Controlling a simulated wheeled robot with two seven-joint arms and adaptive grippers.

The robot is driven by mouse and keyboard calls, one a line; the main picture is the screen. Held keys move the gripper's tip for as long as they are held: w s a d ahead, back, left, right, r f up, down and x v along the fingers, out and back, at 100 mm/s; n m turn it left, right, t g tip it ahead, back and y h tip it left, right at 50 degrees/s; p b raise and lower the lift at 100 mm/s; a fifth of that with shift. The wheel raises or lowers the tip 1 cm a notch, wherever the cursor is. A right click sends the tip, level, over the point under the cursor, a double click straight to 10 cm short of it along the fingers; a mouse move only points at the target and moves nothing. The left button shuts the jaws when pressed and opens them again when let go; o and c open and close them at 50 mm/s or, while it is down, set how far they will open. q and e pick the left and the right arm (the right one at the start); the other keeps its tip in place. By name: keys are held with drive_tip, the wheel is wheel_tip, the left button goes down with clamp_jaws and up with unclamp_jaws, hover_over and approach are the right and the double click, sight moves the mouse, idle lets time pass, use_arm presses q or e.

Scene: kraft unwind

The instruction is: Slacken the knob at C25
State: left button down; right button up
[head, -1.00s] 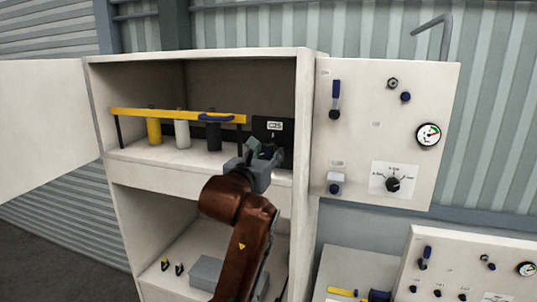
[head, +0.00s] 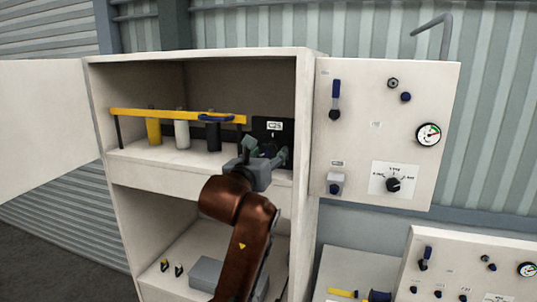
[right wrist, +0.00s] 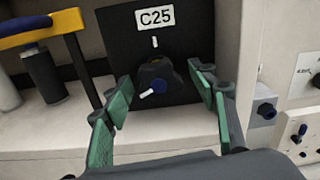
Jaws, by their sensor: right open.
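The black C25 panel (head: 277,131) stands on the upper shelf of the cabinet, at its right end. In the right wrist view its white C25 label (right wrist: 154,18) sits above a dark knob (right wrist: 158,82) with a white pointer mark. The knob's pointer is tilted toward the lower left, and a short white mark is on the panel above it. My right gripper (right wrist: 162,95) is open, its green-padded fingers on either side of the knob. No contact between fingers and knob is visible. In the head view my right gripper (head: 264,157) partly hides the knob. My left gripper is not in view.
A yellow bar with a blue grip (head: 180,115) spans the shelf left of the panel, with yellow, white and dark cylinders behind it. The cabinet's right wall (head: 305,130) is close to my gripper. A control board (head: 380,130) with a gauge hangs farther right.

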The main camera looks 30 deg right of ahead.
drive_tip(key=shift+s+a, duration=0.1)
drive_tip(key=shift+a, duration=0.05)
drive_tip(key=v, duration=1.1)
drive_tip(key=shift+s+a, duration=0.2)
drive_tip(key=shift+a, duration=0.1)
